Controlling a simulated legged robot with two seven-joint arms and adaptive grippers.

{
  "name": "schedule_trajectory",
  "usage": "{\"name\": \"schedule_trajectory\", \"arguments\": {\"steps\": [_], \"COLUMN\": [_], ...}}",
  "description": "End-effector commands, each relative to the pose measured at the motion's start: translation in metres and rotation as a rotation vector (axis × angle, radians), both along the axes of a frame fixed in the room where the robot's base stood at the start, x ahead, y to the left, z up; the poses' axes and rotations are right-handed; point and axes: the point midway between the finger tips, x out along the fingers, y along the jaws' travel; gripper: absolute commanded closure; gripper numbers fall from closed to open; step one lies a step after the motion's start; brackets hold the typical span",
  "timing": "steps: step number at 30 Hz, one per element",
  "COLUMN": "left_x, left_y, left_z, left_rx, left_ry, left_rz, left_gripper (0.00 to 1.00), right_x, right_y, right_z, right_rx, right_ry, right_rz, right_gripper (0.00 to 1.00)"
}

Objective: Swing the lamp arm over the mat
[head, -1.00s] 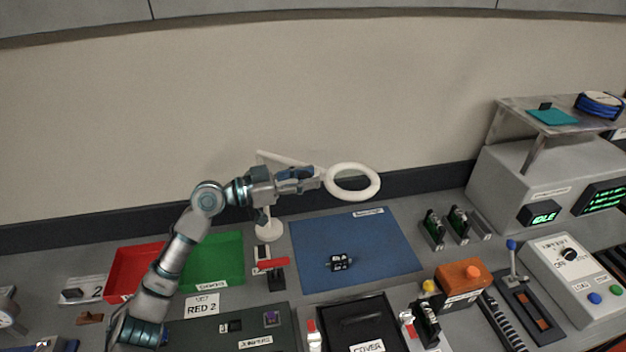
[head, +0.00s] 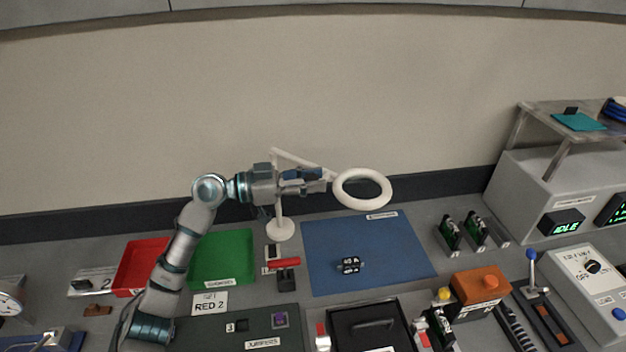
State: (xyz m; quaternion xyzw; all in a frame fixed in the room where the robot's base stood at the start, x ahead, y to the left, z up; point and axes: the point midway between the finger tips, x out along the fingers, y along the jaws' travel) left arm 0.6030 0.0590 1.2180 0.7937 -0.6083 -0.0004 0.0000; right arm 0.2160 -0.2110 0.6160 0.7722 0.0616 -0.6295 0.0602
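The white lamp has a round base (head: 280,231), an upright post and a thin arm (head: 300,160) running right to a white ring head (head: 389,188). The ring hangs in the air and shows in front of the wall and the back edge of the blue mat (head: 330,262). How far it stands over the mat is hard to tell. My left gripper (head: 322,180) is beside the ring's left side, in front of the lamp arm. Its two fingers look spread with a gap; contact with the lamp is unclear. My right gripper is not in view.
A small black part (head: 350,265) lies on the mat. Red (head: 130,272) and green (head: 222,280) trays stand left. A black cover (head: 370,325), an orange block (head: 480,285) and card holders (head: 449,234) lie front and right. The wall is close behind.

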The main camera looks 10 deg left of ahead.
Motion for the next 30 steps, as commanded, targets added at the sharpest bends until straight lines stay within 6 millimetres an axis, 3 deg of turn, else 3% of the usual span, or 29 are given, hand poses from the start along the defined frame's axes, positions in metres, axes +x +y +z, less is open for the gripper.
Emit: {"name": "schedule_trajectory", "arguments": {"steps": [3, 14, 30], "left_x": [0.0, -0.002, -0.026], "left_y": [0.001, 0.007, 0.107], "left_z": [0.001, 0.0, -0.002], "left_rx": [-0.001, 0.0, -0.001], "left_ry": [0.0, 0.0, 0.001], "left_rz": [0.002, 0.001, 0.003], "left_gripper": [0.43, 0.43, 0.43], "right_x": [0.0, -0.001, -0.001], "right_y": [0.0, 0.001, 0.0], "right_z": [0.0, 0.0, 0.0], "right_rx": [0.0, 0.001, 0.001], "right_ry": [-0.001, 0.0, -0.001], "right_rz": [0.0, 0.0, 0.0], "right_gripper": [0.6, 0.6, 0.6]}}
